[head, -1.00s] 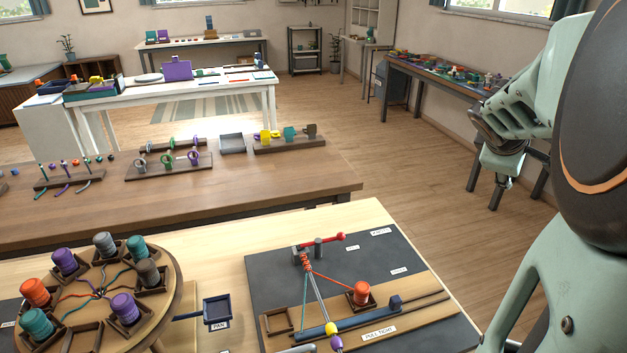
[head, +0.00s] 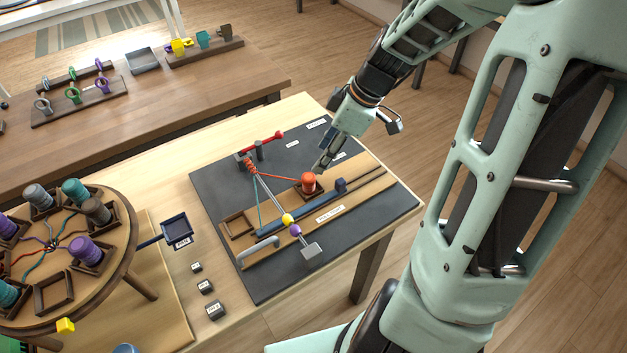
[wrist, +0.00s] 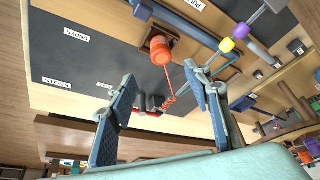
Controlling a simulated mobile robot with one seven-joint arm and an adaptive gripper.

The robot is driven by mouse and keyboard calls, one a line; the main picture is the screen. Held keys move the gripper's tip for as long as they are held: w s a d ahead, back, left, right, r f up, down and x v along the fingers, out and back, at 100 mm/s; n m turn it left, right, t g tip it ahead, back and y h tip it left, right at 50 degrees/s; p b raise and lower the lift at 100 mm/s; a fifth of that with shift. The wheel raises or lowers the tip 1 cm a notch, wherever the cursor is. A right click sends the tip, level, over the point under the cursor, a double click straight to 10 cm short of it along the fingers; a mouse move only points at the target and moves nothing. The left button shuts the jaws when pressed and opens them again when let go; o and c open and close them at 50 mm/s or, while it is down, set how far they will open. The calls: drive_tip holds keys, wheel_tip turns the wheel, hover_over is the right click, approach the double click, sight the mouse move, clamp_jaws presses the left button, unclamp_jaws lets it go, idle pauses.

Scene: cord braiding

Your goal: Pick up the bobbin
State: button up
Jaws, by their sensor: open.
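An orange-red bobbin (head: 309,183) stands upright in a small wooden holder on the dark board, with a red cord running from it to the post at its left. In the wrist view the bobbin (wrist: 160,52) lies beyond the fingertips, a little above the middle of the picture. My gripper (head: 320,168) is just behind and to the right of the bobbin's top in the head view. In the wrist view my gripper (wrist: 160,84) has its two blue-padded fingers wide apart with nothing between them. I cannot tell the exact gap to the bobbin.
A round stand (head: 112,259) with several bobbins and a small blue pan (head: 176,229) are at the left.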

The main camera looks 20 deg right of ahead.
sight(310, 176)
drive_tip(key=x, duration=0.5)
drive_tip(key=shift+x, duration=2.75)
drive_tip(key=shift+s, duration=0.15)
clamp_jaws()
